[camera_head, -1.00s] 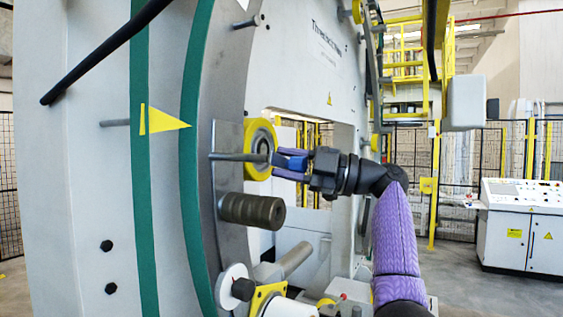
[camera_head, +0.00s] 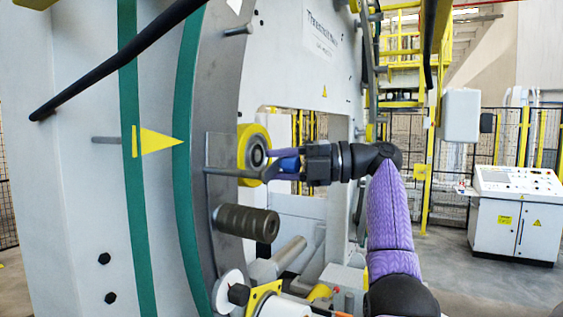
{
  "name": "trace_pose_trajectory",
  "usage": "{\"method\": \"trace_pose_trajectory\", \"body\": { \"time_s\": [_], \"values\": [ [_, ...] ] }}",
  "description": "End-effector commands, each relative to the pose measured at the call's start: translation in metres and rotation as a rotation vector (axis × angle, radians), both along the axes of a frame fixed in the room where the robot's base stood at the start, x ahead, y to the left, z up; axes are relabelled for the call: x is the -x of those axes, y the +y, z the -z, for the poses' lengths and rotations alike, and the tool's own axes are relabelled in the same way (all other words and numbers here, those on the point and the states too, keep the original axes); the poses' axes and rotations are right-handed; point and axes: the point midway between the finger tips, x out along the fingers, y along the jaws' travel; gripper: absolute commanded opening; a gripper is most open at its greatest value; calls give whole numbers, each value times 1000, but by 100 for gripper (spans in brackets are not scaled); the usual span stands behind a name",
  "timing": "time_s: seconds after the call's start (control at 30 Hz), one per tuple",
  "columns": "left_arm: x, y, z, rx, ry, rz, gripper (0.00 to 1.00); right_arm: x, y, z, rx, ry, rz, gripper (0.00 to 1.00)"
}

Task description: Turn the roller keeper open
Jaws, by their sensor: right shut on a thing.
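A yellow-rimmed roller (camera_head: 244,143) with a dark hub is mounted at the edge of the large grey ring. A grey rod (camera_head: 225,173) runs across just below its hub. My right gripper (camera_head: 277,163) comes in from the right with its purple fingers beside the roller's hub. It is shut on a small blue piece (camera_head: 290,165), which I take to be the roller keeper. The fingers partly hide this piece, and its joint with the rod or roller cannot be made out. My left gripper is not in view.
A ribbed dark cylinder (camera_head: 246,223) sticks out below the roller. A white spool (camera_head: 229,290) and a yellow bracket (camera_head: 262,297) are lower down.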

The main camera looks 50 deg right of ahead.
Motion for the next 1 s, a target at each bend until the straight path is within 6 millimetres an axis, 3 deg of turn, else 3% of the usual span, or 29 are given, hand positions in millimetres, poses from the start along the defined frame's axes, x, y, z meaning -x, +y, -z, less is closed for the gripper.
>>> {"method": "trace_pose_trajectory", "body": {
  "time_s": [0.47,0.5,0.63,0.9,1.0],
  "values": [
    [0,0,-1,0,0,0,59,0,0,1,11,0,-2,0],
    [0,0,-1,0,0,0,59,0,0,1,11,0,-2,48],
    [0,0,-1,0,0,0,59,0,0,1,10,0,-1,76],
    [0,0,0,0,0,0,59,1,0,0,9,-1,-1,76],
    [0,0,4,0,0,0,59,10,-9,0,8,-3,2,76]
  ]
}}
